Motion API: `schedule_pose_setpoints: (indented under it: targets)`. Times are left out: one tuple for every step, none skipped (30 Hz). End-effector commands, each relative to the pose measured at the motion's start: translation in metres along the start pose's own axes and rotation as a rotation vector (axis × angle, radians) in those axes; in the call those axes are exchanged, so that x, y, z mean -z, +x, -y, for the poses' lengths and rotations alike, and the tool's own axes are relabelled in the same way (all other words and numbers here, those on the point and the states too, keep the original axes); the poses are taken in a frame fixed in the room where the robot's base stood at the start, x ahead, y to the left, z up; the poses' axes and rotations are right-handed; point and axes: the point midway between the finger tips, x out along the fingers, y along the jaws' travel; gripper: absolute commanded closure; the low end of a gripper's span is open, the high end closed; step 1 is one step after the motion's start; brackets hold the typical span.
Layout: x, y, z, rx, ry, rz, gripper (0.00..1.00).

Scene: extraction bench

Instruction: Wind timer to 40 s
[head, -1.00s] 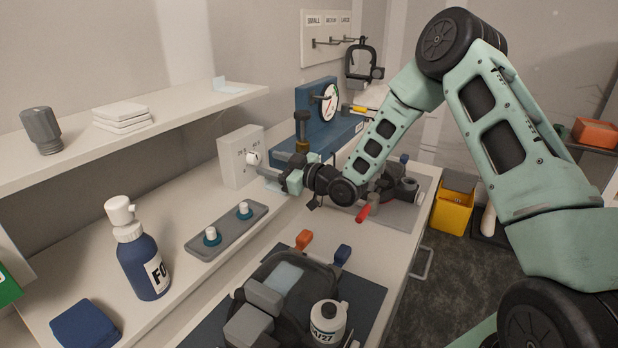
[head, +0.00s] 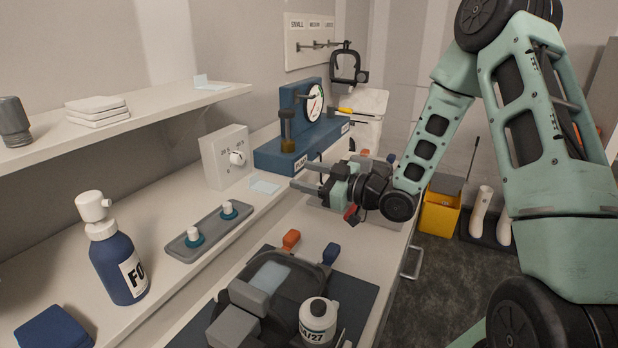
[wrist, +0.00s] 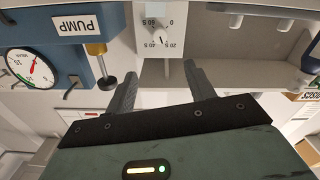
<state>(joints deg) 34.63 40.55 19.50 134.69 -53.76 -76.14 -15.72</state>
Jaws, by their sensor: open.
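The timer (head: 222,160) is a pale box on the bench against the wall, with a round white knob (head: 238,158) on its front. In the wrist view the timer (wrist: 171,14) shows upside down, with marks such as 20 s and 40 s around the knob (wrist: 158,35). The knob carries a dark mark, but I cannot tell exactly which value it points to. My gripper (head: 301,174) is open and empty, to the right of the timer and apart from it. In the wrist view its two fingers (wrist: 160,76) point toward the timer with a clear gap between them.
A blue pump unit (head: 296,150) with a gauge (head: 314,102) stands just beyond the timer. A grey tray (head: 205,238) with two white-topped pieces lies nearer. A blue bottle (head: 120,268) stands at left. A shelf (head: 165,108) overhangs the bench's left part.

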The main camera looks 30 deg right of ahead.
Motion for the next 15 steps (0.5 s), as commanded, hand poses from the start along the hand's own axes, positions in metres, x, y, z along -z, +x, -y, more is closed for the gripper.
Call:
schedule_pose_setpoints:
  targets:
    - [0.0, 0.0, 0.0, 0.0, 0.0, 0.0, 0.46]
    - [0.0, 0.0, 0.0, 0.0, 0.0, 0.0, 0.46]
    - [-0.001, 0.0, 0.0, 0.0, 0.0, 0.0, 0.46]
    - [-0.001, 0.0, 0.0, 0.0, -0.001, 0.0, 0.46]
    - [-0.003, 0.001, 0.0, 0.001, -0.001, 0.001, 0.46]
    - [-0.005, 0.001, 0.001, 0.003, -0.002, 0.002, 0.46]
    - [-0.007, 0.001, 0.001, 0.004, -0.001, 0.003, 0.46]
    - [-0.009, 0.002, 0.001, 0.006, -0.002, 0.004, 0.46]
    - [-0.012, 0.002, 0.002, 0.009, 0.0, 0.005, 0.46]
    - [-0.014, 0.002, 0.002, 0.01, 0.003, 0.007, 0.46]
    - [-0.016, 0.003, 0.002, 0.012, 0.005, 0.008, 0.46]
    - [-0.017, 0.003, 0.002, 0.013, 0.009, 0.008, 0.46]
    - [-0.017, 0.003, 0.002, 0.012, 0.012, 0.008, 0.46]
    - [-0.017, 0.003, 0.002, 0.013, 0.017, 0.008, 0.46]
    - [-0.016, 0.003, 0.002, 0.011, 0.022, 0.009, 0.46]
